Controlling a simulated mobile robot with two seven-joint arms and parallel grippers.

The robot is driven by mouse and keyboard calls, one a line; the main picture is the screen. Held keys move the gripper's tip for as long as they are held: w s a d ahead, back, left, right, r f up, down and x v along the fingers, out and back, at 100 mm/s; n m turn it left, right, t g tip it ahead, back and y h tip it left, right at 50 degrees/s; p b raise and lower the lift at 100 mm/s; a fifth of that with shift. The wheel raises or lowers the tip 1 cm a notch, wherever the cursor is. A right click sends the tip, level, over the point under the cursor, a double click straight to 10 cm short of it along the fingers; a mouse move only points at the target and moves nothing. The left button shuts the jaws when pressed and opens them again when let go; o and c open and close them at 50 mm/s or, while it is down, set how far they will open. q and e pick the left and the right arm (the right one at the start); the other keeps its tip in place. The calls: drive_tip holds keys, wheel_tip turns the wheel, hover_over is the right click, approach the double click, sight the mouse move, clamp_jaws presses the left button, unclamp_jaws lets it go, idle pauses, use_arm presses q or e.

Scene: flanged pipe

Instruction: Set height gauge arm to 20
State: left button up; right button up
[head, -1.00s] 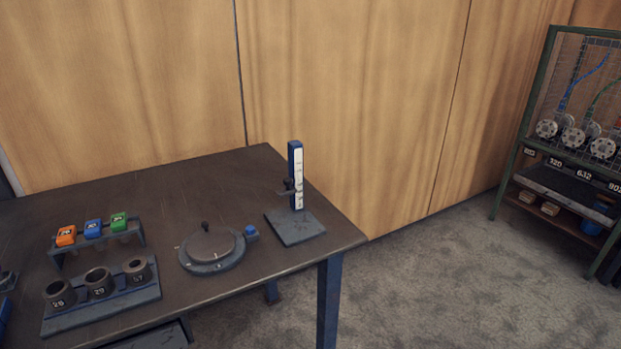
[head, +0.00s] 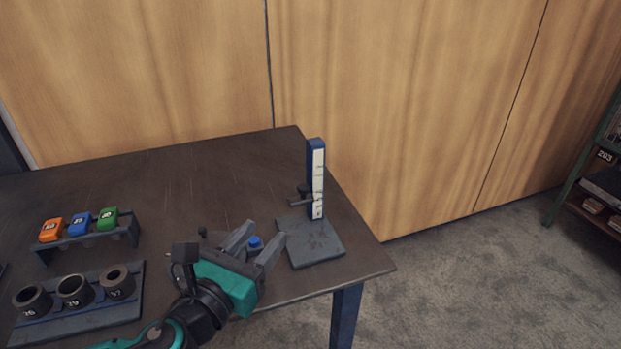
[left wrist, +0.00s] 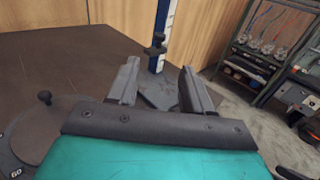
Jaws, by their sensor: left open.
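The height gauge stands upright near the table's right corner, with a blue column (head: 316,178) carrying a white scale and a dark flat base (head: 311,243). Its small dark arm (head: 302,197) with a knob sits low on the column and points left; the scale figures are too small to read. My left gripper (head: 262,240) is open and empty, in front and to the left of the gauge base, apart from the arm. In the left wrist view the gauge arm (left wrist: 156,46) shows beyond and between the open fingers (left wrist: 158,82). My right gripper is not in view.
A round dial plate (left wrist: 38,125) lies left of my gripper, mostly hidden in the head view. A rack with orange, blue and green blocks (head: 80,224) and a holder with dark rings (head: 75,291) stand at the left. A shelf (left wrist: 262,60) stands beyond the table.

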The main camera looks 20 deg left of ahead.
sight(300, 191)
use_arm(q)
drive_tip(key=w, duration=0.4)
drive_tip(key=w+d, duration=0.1)
drive_tip(key=w, duration=0.3)
drive_tip(key=w+d, duration=0.1)
drive_tip(key=w, duration=0.3)
drive_tip(key=shift+w+d+p, duration=0.2)
drive_tip(key=shift+w+p, duration=0.05)
drive_tip(key=shift+p, duration=0.15)
drive_tip(key=shift+c, duration=0.4)
clamp_jaws()
